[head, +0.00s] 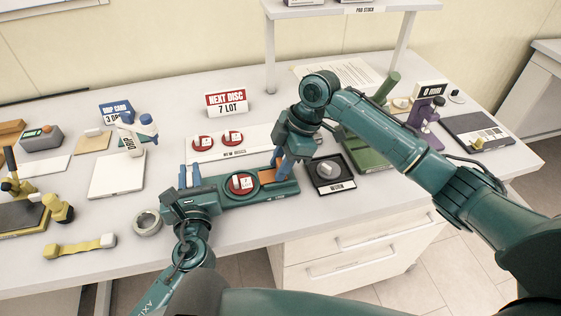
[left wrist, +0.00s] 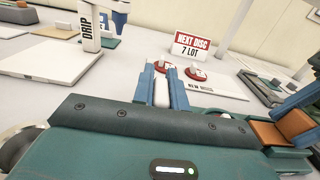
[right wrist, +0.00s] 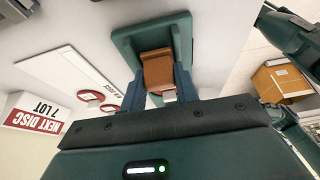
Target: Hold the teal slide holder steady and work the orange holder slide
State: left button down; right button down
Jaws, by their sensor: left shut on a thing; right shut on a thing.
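The teal slide holder (head: 258,194) lies on the table, long and flat, with a red disc (head: 242,184) bearing a white label on its middle. The orange slide (head: 267,176) sits toward its right end and also shows in the right wrist view (right wrist: 157,68). My left gripper (head: 190,176) is shut at the holder's left end; a pale piece shows between its blue fingers in the left wrist view (left wrist: 163,88). My right gripper (head: 279,163) comes from above and is shut on the orange slide. The exact left contact is partly hidden.
Behind the holder, a white board (head: 258,138) bears red discs, near the NEXT DISC sign (head: 227,103). A black tray (head: 345,184) stands just right of the holder. A white pad (head: 117,176) lies further left.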

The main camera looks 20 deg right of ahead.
aim_at(261, 177)
jog(key=a, duration=0.3)
jog(key=shift+a, duration=0.15)
pick_arm(q)
jog(key=shift+d, duration=0.1)
pick_arm(e)
jog(key=c, duration=1.5)
grip_release()
jog(key=o, duration=0.5)
jog(key=shift+c, duration=0.2)
jog(key=shift+r, duration=0.1)
jog(key=v, duration=1.2)
pick_arm(q)
jog(key=c, duration=1.3)
grip_release()
